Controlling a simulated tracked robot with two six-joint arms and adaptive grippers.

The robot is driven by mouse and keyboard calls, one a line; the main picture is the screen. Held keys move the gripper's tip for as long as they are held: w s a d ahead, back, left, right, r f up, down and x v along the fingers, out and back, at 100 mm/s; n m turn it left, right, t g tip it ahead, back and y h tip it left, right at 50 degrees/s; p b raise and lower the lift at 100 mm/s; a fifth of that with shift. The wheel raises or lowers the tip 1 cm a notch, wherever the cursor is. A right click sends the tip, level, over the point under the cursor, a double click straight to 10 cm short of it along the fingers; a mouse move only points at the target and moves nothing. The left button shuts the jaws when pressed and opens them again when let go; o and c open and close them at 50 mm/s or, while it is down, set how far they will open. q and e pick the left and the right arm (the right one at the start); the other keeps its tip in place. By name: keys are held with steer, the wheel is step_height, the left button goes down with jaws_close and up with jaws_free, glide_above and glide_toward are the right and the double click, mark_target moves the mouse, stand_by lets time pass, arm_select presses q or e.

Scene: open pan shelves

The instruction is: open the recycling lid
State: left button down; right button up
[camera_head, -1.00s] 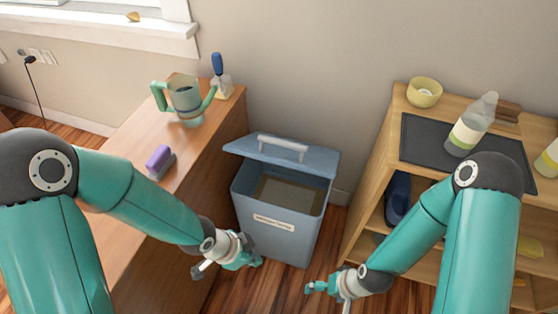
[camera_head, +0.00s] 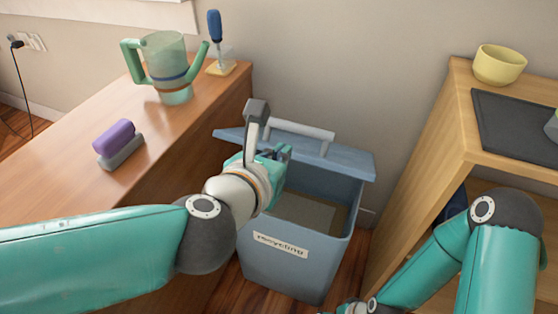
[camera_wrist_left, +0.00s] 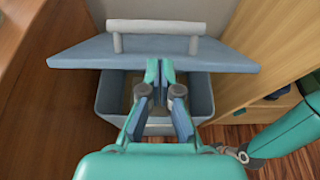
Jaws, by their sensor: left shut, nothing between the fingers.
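The blue-grey recycling bin (camera_head: 290,270) stands on the floor, with a "recycling" label on its front. Its lid (camera_head: 345,158) is raised at the back, tilted, with a pale bar handle (camera_head: 305,131) on it; the bin's inside shows below. My left gripper (camera_head: 280,153) is shut and empty at the lid's front edge, over the bin opening. In the left wrist view the shut fingertips (camera_wrist_left: 160,66) overlap the edge of the lid (camera_wrist_left: 215,55); I cannot tell if they touch it. My right gripper (camera_head: 347,309) is low at the bottom edge, mostly cut off.
Wooden shelves (camera_head: 440,140) stand on the right, with a yellow bowl (camera_head: 499,64) on top.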

mark_target(293, 150)
arm_select(q)
steer(key=b+x, duration=0.2)
steer(key=x, duration=0.5)
steer(key=shift+s+f, duration=0.1)
steer(key=shift+f, duration=0.1)
steer(key=shift+w, duration=0.35)
